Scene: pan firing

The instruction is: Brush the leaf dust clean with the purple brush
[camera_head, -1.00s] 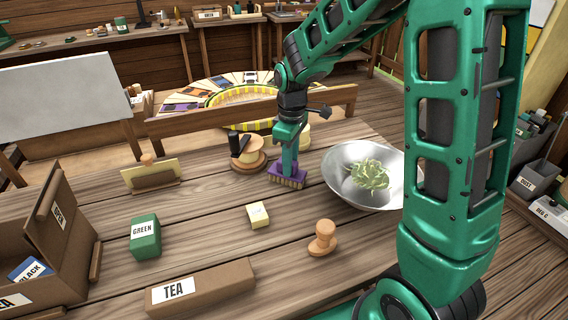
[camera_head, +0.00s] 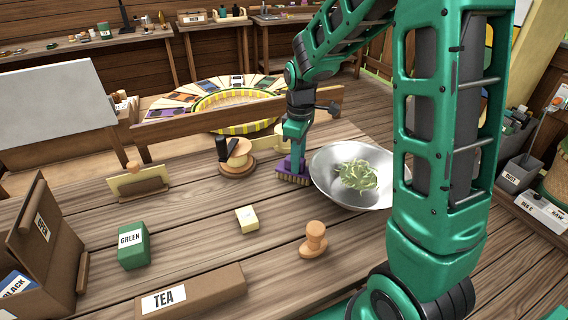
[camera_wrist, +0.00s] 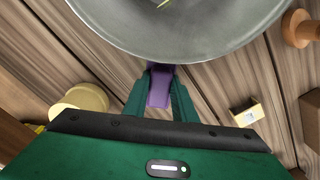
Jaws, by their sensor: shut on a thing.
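The purple brush (camera_head: 291,172) is upright at the left side of the metal pan, its bristles pointing down at or just above the table. My gripper (camera_head: 296,140) is shut on the brush from above. In the wrist view the purple handle (camera_wrist: 160,90) shows between the two green fingers (camera_wrist: 159,95). The pan (camera_head: 330,180) is a wide silver bowl with pale green leaves (camera_head: 357,175) in its middle. In the wrist view the pan (camera_wrist: 180,40) lies just beyond the brush. I cannot make out leaf dust.
A round wooden holder (camera_head: 237,160) stands left of the brush. A wooden stamp-like knob (camera_head: 314,240), a small yellow block (camera_head: 247,219), a green box (camera_head: 133,246) and a TEA box (camera_head: 190,292) stand on the table (camera_head: 190,215). Bare table lies between them.

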